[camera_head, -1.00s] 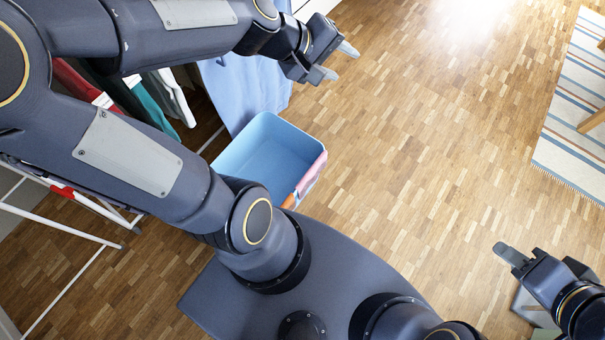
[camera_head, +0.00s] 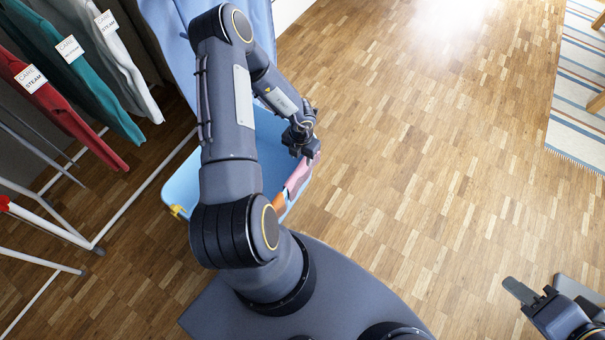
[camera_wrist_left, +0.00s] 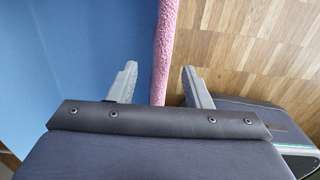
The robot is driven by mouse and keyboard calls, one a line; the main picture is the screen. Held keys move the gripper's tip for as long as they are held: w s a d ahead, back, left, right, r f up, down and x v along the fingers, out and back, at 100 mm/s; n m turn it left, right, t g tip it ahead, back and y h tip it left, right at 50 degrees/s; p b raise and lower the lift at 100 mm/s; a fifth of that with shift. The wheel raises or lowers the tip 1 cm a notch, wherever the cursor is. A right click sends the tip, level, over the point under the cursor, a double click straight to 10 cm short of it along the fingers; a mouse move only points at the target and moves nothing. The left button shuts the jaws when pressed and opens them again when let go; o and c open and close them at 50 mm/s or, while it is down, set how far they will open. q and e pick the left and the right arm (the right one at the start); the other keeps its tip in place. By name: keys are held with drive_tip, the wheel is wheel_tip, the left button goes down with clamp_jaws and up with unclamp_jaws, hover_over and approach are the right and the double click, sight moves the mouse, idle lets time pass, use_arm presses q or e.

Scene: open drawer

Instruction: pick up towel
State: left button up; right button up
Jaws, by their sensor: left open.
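A pink towel (camera_head: 299,178) hangs over the right rim of a light blue bin (camera_head: 184,183). In the left wrist view the towel (camera_wrist_left: 163,45) is a narrow pink strip along the rim, with blue on its left and wooden floor on its right. My left gripper (camera_head: 309,153) is at the towel's far end, pointing down. In the left wrist view its open fingers (camera_wrist_left: 160,78) lie on either side of the strip. Whether they touch it cannot be told. My right gripper (camera_head: 545,288) is open and empty over the floor at lower right.
An orange item (camera_head: 279,204) is on the bin rim beside the towel. Hanging clothes (camera_head: 85,80) and white rack bars (camera_head: 50,228) are at left. A blue cloth (camera_head: 170,35) hangs behind the bin. The floor (camera_head: 420,160) to the right is clear, up to a striped rug (camera_head: 575,125).

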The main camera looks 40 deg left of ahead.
sight(302, 162)
use_arm(q)
wheel_tip(302, 162, down, 7)
drive_tip(key=b, duration=0.4)
drive_tip(key=shift+w+d+r, duration=0.1)
drive_tip(key=shift+d, duration=0.05)
drive_tip(key=shift+r, duration=0.1)
clamp_jaws()
